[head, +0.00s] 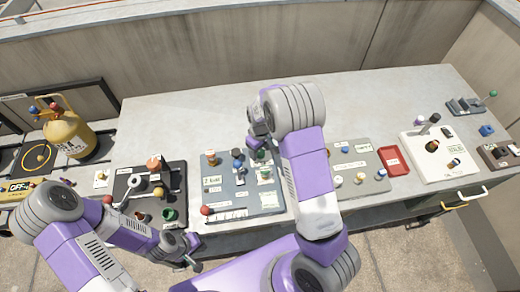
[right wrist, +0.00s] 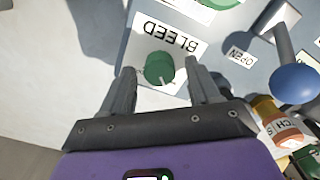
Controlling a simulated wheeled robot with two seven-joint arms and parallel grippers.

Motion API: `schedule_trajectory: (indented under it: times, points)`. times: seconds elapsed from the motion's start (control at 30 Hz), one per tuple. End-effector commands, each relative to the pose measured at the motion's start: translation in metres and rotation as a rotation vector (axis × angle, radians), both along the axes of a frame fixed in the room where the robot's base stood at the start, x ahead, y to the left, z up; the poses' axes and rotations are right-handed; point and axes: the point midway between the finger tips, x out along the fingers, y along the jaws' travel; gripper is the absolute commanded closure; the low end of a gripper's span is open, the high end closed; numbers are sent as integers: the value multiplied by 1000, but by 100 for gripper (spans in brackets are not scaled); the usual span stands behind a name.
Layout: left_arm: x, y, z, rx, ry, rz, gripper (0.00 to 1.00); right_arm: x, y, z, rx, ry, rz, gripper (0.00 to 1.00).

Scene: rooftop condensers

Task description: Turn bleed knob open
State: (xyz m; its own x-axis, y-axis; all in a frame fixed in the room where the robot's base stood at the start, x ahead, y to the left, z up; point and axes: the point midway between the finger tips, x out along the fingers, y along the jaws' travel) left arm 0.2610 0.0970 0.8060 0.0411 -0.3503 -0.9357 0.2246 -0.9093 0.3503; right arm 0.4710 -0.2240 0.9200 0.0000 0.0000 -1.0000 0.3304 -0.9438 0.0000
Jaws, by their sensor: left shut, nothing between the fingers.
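The bleed knob (right wrist: 159,67) is a round green knob with a small pale mark at its lower edge. It sits on a white label reading BLEED (right wrist: 168,38), which appears upside down in the right wrist view. My right gripper (right wrist: 161,72) is open, with one finger on each side of the knob and a visible gap to each. In the head view my right gripper (head: 258,143) is over the back right of the blue-grey panel (head: 240,207), and my arm hides part of that panel. My left gripper (head: 194,259) is shut and empty near the bench's front edge.
A small OPEN label (right wrist: 240,56), a lever with a blue ball (right wrist: 294,83) and an orange-capped bottle-like part (right wrist: 275,118) lie right of the knob. A dark panel (head: 122,188) and yellow cylinder (head: 70,135) stand left; a red tray (head: 394,160) lies right. The bench's back is clear.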

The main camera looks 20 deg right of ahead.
Motion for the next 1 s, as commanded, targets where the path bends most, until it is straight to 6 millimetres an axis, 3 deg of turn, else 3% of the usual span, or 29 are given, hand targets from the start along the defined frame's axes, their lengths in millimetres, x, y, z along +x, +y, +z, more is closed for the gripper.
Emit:
schedule_trajectory:
  times: [0.03, 0.37, 0.67, 1.0]
  points:
    - [0, 0, 0, 0, 0, 0, 100, 0, 0, 0, 0, 0, 0, 45]
    - [0, 0, 0, 0, 0, 0, 100, 0, 0, 0, 0, 0, 0, 95]
    - [0, 0, 1, 0, 0, 0, 100, 0, 0, 1, 0, 0, -39, 95]
    - [0, 0, 3, 0, 0, 0, 100, 0, -1, 1, 0, 0, -262, 95]
